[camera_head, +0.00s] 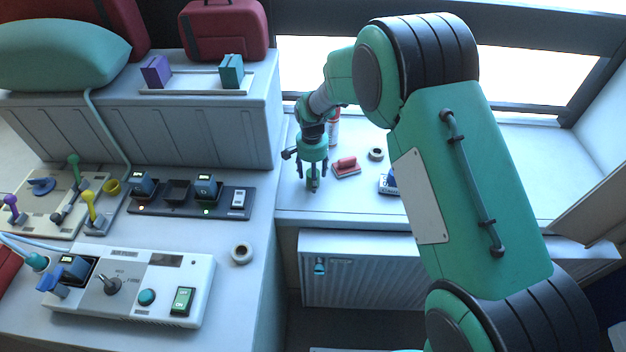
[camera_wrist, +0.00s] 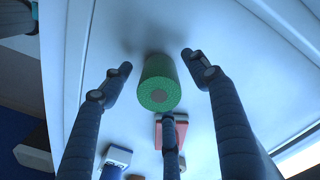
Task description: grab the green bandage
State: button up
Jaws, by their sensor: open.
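The green bandage (camera_wrist: 157,84) is a short green roll standing on the white counter. In the wrist view it lies between the spread fingers of my gripper (camera_wrist: 158,82), with a gap on both sides. In the head view the bandage (camera_head: 312,181) is small and partly hidden by my gripper (camera_head: 312,172), which points down over it. My gripper is open and holds nothing. I cannot tell how far the fingertips are above the counter.
A blue-and-white box (camera_head: 388,185) is to the right. A bench with control panels (camera_head: 130,285) fills the left.

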jog(key=c, duration=1.3)
jog(key=shift+o, duration=0.2)
jog(key=shift+r, duration=0.2)
jog(key=shift+r, duration=0.5)
notch_tip(320, 180, up, 2)
jog(key=shift+r+p, duration=0.15)
jog(key=shift+p, duration=0.3)
jog(key=s+d+p, duration=0.1)
jog(key=s+d, duration=0.1)
jog(key=s, duration=0.5)
jog(key=s+d+r, duration=0.1)
jog(key=s+d, duration=0.2)
jog(key=s, duration=0.5)
jog(key=shift+d+r+p, duration=0.15)
jog(key=shift+r+p, duration=0.05)
jog(key=shift+p, duration=0.15)
